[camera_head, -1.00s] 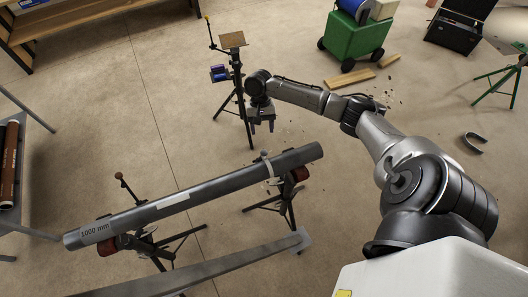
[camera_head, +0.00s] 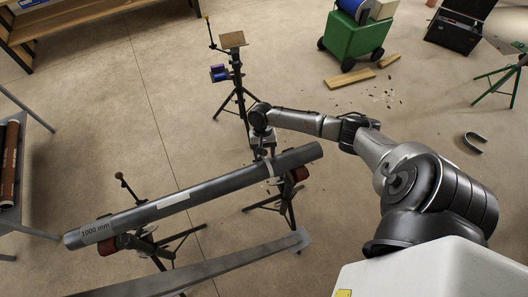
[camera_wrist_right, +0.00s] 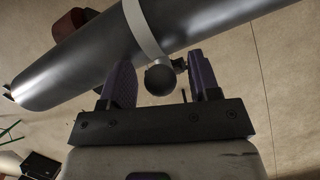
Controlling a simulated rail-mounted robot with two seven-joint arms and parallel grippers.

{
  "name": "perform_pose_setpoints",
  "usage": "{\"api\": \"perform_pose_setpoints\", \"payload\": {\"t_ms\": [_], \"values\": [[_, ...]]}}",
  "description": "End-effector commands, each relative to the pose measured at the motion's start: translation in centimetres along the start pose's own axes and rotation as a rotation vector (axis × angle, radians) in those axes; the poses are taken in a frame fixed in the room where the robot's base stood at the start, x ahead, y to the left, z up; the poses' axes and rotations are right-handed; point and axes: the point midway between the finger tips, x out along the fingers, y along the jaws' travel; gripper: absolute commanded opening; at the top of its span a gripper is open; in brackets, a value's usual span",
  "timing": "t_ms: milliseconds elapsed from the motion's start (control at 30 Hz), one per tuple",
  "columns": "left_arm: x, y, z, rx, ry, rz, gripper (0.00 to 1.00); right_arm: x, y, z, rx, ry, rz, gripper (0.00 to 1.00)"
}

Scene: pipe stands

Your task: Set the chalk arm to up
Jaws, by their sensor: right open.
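The chalk arm (camera_head: 269,168) is a pale band lying across the grey pipe near its right end. In the right wrist view the chalk arm (camera_wrist_right: 141,28) crosses the pipe (camera_wrist_right: 85,62) and ends at a dark round knob (camera_wrist_right: 160,80). My right gripper (camera_head: 263,151) is at the far side of the pipe, by this end of the band. In the wrist view its two purple fingers (camera_wrist_right: 162,82) stand open, with the knob between them. I cannot tell whether either finger touches the knob. My left gripper is not in view.
The pipe (camera_head: 230,183) rests on two tripod stands with red supports. The left stand's arm (camera_head: 127,187) points up with a brown knob. Another tripod stand (camera_head: 237,70) is behind my right gripper. A long grey beam (camera_head: 220,264) runs in front.

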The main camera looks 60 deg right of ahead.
Motion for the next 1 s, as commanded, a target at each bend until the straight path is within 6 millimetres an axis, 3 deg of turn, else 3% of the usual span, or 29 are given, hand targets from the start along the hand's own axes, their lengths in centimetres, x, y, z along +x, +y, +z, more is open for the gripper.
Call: {"api": "perform_pose_setpoints", "payload": {"t_ms": [167, 733, 1000], "values": [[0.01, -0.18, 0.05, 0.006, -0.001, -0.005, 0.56, 0.01, 0.00, 0.01, 0.000, 0.000, 0.000, 0.55], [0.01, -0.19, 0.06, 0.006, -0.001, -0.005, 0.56, -0.03, 0.00, 0.01, 0.000, 0.000, 0.000, 0.01], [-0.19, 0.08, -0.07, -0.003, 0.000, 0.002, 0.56, -0.20, 0.19, -0.07, 0.004, 0.000, -0.001, 0.00]]}}
